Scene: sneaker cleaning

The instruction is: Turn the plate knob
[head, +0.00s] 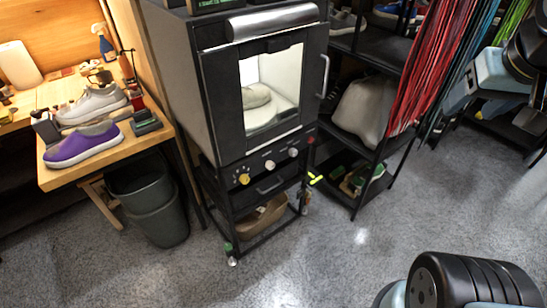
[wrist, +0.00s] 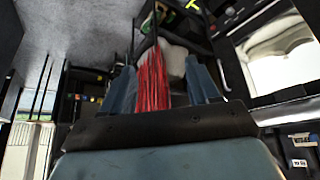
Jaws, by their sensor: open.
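A dark cabinet (head: 222,110) with a glass door stands in the middle of the head view. A row of three knobs runs below its door: a yellow knob (head: 244,179), a pale knob (head: 269,165) and another pale knob (head: 293,153). Their labels are too small to read, so I cannot tell which is the plate knob. Behind the glass a pale shoe (head: 255,97) sits on a light round plate (head: 268,119). In the wrist view my gripper (wrist: 163,85) is open, its two blue-grey fingers apart with nothing held between them. It is away from the knobs.
A wooden bench (head: 60,178) at left holds a purple shoe (head: 84,146) and a pale sneaker (head: 92,104). A dark bin (head: 158,210) stands below it. Red laces (head: 425,70) hang by a black shelf (head: 375,50) at right.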

